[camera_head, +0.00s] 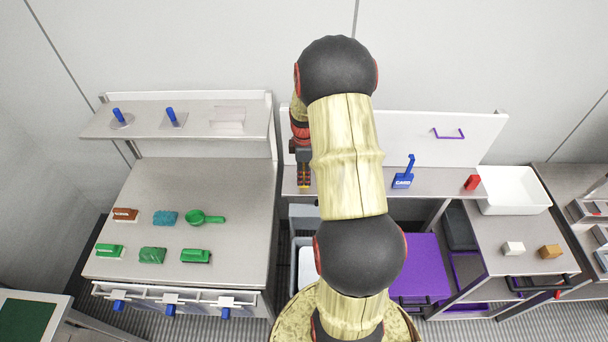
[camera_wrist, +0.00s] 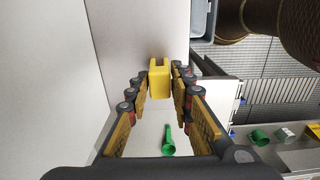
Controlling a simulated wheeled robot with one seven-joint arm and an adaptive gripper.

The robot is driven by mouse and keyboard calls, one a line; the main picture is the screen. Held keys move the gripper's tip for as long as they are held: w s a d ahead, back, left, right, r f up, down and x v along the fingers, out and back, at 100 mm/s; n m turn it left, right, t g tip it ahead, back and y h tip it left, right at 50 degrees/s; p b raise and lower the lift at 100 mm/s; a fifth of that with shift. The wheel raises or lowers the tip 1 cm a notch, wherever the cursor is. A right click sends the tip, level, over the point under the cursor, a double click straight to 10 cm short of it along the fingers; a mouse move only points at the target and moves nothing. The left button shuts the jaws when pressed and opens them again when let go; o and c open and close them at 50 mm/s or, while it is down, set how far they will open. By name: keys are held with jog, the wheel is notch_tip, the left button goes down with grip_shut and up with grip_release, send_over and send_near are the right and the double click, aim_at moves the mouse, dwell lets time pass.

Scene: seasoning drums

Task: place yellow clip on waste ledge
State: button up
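The yellow clip (camera_wrist: 160,80) is between my fingertips in the wrist view, a small upright block with a slot in its top. My gripper (camera_wrist: 160,78) has yellow-padded fingers closing in on both sides of it and appears shut on it. In the head view my gripper (camera_head: 304,180) points down over the left end of the narrow grey ledge (camera_head: 435,184) in front of the white back panel. The clip cannot be told from the finger pads there. Whether it touches the ledge cannot be told. My arm hides part of the ledge.
A green funnel-like item (camera_wrist: 168,140) lies below the fingers in the wrist view. The left counter (camera_head: 240,190) holds several coloured items. A white basin (camera_head: 514,190) is at right.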

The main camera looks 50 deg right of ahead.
aim_at(304, 174)
jog(key=o, duration=0.3)
jog(key=shift+r, duration=0.1)
notch_tip(304, 174, up, 12)
jog(key=b, duration=0.2)
jog(key=w+a+r+m+t, duration=0.1)
jog(key=a+r+m, duration=0.1)
jog(key=a+r, duration=0.8)
jog(key=s+a+r+m+t, duration=0.1)
jog(key=s+a, duration=0.3)
jog(key=a, duration=0.4)
jog(key=s+a+r+m+t, duration=0.2)
jog(key=s+a, duration=0.3)
jog(key=a, duration=0.4)
jog(key=s+a+r+m+t, duration=0.1)
jog(key=s+a+r+m, duration=0.1)
jog(key=s+a, duration=0.3)
jog(key=shift+a+r+m+t, duration=0.15)
jog(key=shift+a+r, duration=0.1)
jog(key=shift+a, duration=0.35)
jog(key=shift+a+r+m+t, duration=0.1)
jog(key=shift+a+r, duration=0.1)
jog(key=shift+a, duration=0.45)
jog(key=shift+a+r+m+t, duration=0.15)
jog(key=shift+a+r, duration=0.1)
jog(key=shift+a, duration=0.35)
